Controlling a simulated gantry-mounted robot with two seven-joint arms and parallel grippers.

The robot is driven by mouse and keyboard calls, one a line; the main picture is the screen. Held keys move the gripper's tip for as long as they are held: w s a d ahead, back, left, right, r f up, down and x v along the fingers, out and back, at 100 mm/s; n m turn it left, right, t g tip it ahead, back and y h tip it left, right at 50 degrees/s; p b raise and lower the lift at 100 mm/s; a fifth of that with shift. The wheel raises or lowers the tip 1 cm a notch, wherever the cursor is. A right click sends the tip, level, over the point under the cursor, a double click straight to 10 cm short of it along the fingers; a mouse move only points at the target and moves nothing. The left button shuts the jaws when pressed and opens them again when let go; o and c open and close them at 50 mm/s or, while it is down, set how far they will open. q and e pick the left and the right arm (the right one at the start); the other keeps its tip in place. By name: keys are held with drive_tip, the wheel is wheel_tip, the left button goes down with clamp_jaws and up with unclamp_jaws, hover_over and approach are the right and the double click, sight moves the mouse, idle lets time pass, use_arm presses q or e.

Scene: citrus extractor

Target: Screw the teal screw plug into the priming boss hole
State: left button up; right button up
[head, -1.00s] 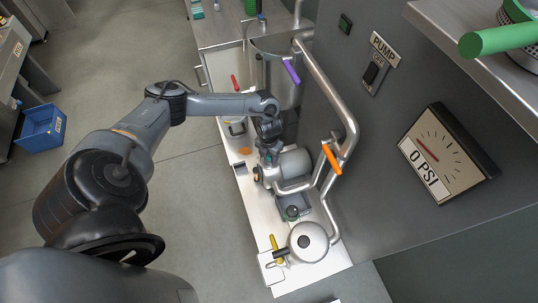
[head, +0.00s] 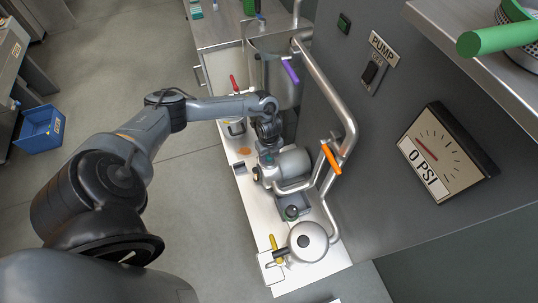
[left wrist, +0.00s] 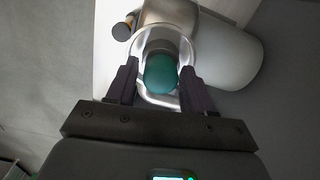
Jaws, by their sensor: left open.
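The teal screw plug (left wrist: 160,74) shows as a rounded teal cap in the left wrist view. It lies between the two dark fingers of my left gripper (left wrist: 159,68), which is open with a small gap on each side of the plug. A pale metal ring (left wrist: 189,48) on the pump body (left wrist: 220,50) shows around and behind the plug; I take it for the priming boss. The plug covers the hole, so I cannot tell how deep it sits. In the head view my left gripper (head: 267,158) is above the pump's left end, and the plug is hard to make out.
An orange-handled pipe (head: 331,158) rises right of the pump. A dark tray (head: 294,203) with a dark green round object and a round metal canister (head: 307,242) stand in front. A purple-handled valve (head: 290,71) is behind. A gauge (head: 436,155) reads 0 PSI.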

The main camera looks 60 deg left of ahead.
use_arm(q)
drive_tip(key=c, duration=0.5)
drive_tip(key=m, duration=1.2)
drive_tip(key=shift+s, duration=0.1)
drive_tip(key=o, duration=0.5)
